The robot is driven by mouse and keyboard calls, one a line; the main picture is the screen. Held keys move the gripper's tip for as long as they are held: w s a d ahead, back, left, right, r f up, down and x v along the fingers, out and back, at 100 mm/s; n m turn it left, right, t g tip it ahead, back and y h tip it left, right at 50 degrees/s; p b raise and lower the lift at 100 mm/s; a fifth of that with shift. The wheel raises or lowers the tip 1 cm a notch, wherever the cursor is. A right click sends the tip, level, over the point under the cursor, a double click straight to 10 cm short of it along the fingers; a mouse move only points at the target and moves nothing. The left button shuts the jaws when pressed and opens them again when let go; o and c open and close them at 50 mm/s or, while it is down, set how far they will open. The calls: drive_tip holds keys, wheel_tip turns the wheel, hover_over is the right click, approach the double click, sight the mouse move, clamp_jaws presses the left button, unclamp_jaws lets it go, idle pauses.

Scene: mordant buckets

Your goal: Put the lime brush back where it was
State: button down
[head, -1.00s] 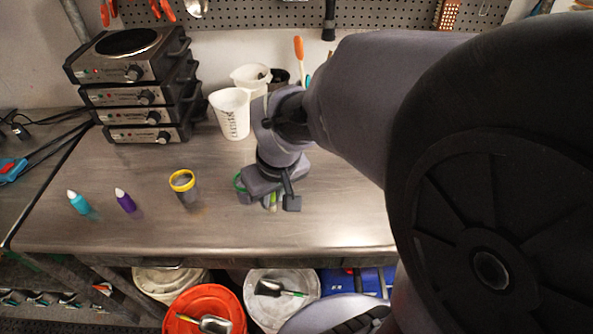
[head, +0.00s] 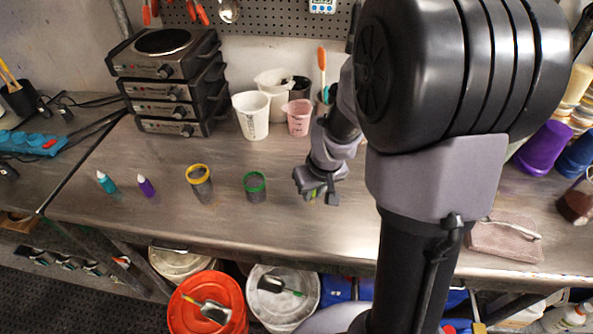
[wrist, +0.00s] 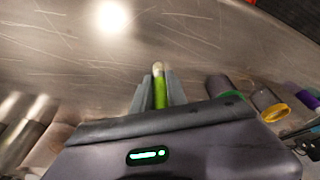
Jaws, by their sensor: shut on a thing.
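The lime brush (wrist: 160,92) is between the two fingers of my gripper (wrist: 158,88) in the wrist view, with its pale tip showing past them. In the head view my gripper (head: 317,195) is low over the metal bench, and only a small bit of lime shows beneath it. I cannot tell whether the brush touches the bench. A green-rimmed cup (head: 255,187) stands to the left of my gripper, apart from it. A yellow-rimmed cup (head: 200,184) stands further left. In the wrist view the green-rimmed cup (wrist: 222,88) is to the right of the fingers.
White beakers (head: 251,116) and a pink beaker (head: 299,117) are behind, beside stacked hot plates (head: 170,85). A folded cloth (head: 506,238) lies at the right. The front-middle bench is clear.

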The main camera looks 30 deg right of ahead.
sight(313, 198)
drive_tip(key=shift+s+d+b+x, duration=0.15)
drive_tip(key=shift+b+x, duration=0.45)
drive_tip(key=shift+x, duration=0.35)
drive_tip(key=shift+s+d+b+x, duration=0.15)
drive_tip(key=shift+b+x, duration=0.45)
drive_tip(key=shift+x, duration=0.4)
drive_tip(key=c, duration=1.3)
unclamp_jaws()
drive_tip(key=p+v, duration=0.5)
drive_tip(key=v, duration=0.7)
drive_tip(key=s+a+r+m+t, duration=0.2)
drive_tip(key=s+a+r, duration=0.3)
drive_tip(key=a+r, duration=0.45)
drive_tip(key=s+a+r+m+y, duration=0.1)
drive_tip(key=s+a+r, duration=0.1)
drive_tip(key=s+a, duration=0.15)
drive_tip(key=s+a+r+y, duration=0.1)
drive_tip(key=s+a+r, duration=0.15)
drive_tip(key=s, duration=0.25)
drive_tip(key=shift+m+t, duration=0.3)
drive_tip(key=f+b, duration=0.2)
drive_tip(key=f, duration=0.1)
drive_tip(key=f+b, duration=0.1)
drive_tip(key=shift+a+f+b, duration=0.35)
